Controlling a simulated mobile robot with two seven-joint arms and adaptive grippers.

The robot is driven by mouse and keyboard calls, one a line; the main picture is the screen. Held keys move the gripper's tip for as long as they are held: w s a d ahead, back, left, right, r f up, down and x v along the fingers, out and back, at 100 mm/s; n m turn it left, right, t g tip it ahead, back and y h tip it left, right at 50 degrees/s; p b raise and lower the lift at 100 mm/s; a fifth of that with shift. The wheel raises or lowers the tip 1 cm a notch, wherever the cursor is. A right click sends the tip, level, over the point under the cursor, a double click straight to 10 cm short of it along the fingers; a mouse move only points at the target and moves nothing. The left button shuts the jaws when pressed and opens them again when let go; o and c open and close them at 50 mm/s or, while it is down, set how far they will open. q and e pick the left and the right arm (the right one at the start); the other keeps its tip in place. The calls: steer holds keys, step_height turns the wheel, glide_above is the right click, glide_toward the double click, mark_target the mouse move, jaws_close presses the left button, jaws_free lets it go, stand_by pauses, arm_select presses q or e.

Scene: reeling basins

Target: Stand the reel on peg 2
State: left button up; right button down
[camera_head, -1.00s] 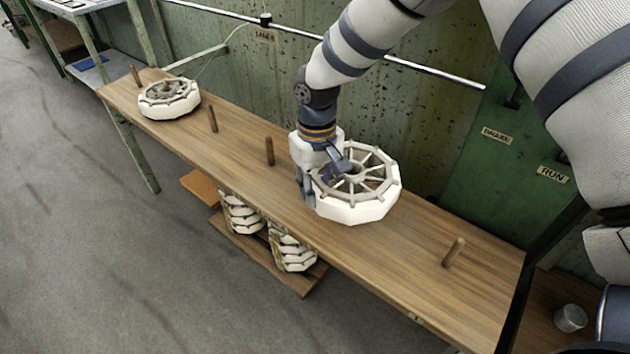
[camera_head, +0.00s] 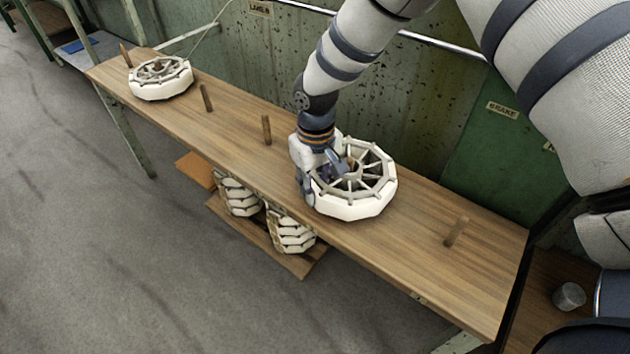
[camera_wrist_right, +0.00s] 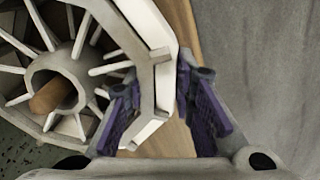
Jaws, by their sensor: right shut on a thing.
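My right gripper (camera_head: 322,176) is shut on the rim of a white spoked reel (camera_head: 350,206), at the rim's left side. The reel is roughly level over the wooden shelf. In the right wrist view the gripper's purple-padded fingers (camera_wrist_right: 160,108) sit either side of the reel's rim (camera_wrist_right: 148,75). A wooden peg (camera_wrist_right: 50,96) shows in the opening of the reel's hub there. I cannot tell whether the reel's underside touches the shelf. Other bare pegs show: one left of the reel (camera_head: 266,130), one farther left (camera_head: 206,98), and one at right (camera_head: 456,232). My left gripper is out of view.
A second white reel (camera_head: 160,86) lies at the shelf's far left, beside a peg (camera_head: 125,56). Stacked reels (camera_head: 290,232) sit below. A wall stands behind, and a metal cup (camera_head: 569,296) is at lower right.

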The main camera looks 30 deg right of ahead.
stand_by(0.4)
steer(key=c, duration=1.3)
jaws_free()
steer(key=shift+r, duration=0.1)
